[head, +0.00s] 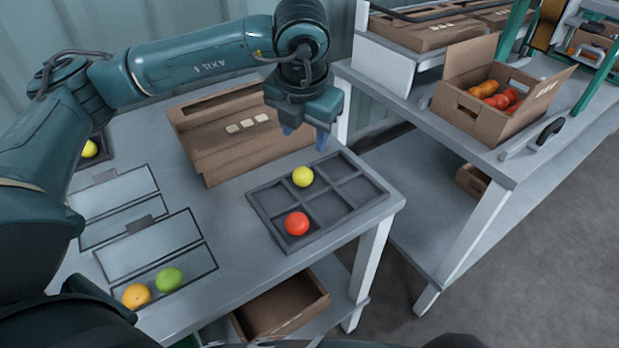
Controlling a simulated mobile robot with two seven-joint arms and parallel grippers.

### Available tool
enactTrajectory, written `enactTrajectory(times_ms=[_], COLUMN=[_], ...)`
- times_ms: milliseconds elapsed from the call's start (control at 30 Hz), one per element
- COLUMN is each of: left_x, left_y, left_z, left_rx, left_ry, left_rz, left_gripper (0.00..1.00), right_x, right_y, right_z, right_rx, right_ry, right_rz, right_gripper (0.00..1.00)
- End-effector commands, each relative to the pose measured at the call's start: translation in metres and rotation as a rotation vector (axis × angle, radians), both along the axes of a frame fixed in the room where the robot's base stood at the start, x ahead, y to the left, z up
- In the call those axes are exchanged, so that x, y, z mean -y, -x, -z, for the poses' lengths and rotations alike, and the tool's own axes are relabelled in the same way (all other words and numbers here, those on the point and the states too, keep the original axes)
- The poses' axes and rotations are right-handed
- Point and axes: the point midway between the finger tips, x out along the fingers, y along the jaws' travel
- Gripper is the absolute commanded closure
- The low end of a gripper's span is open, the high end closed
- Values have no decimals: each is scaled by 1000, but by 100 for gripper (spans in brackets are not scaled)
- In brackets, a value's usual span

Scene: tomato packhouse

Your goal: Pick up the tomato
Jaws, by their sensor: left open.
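My left gripper (305,137) is open and empty, pointing down above the back edge of a dark grey compartment tray (333,231). A yellow tomato (303,176) sits in a back compartment of the tray, a little below the gripper in the picture. A red tomato (297,223) sits in a front compartment. An orange tomato (136,296) and a green tomato (169,279) lie side by side at the table's front left. My right gripper is not in view.
A cardboard box (215,165) stands on the table (235,235) behind the tray. Outlined grey panels (150,245) lie at the left. On the right bench (400,110), an open carton (465,113) holds several orange and red tomatoes. A lower shelf holds an open box (318,305).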

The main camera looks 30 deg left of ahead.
Motion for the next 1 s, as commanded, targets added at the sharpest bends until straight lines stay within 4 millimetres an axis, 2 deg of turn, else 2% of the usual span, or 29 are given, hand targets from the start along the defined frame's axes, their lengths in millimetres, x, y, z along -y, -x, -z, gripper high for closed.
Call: enactTrajectory(times_ms=[300, 567, 833, 1000], left_x=[-7, -9, -15, -17], left_y=[-13, -18, -22, -25], left_z=[55, 75, 113, 123], left_rx=[-5, -3, -4, -3], left_ry=[-1, 0, 1, 1], left_rz=[0, 2, 2, 3], left_gripper=[50, 50, 50, 50], right_x=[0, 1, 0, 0], right_y=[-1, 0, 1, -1], right_z=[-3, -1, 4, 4], right_rx=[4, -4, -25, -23], right_ry=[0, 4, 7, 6], right_rz=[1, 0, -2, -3], right_gripper=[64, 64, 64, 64])
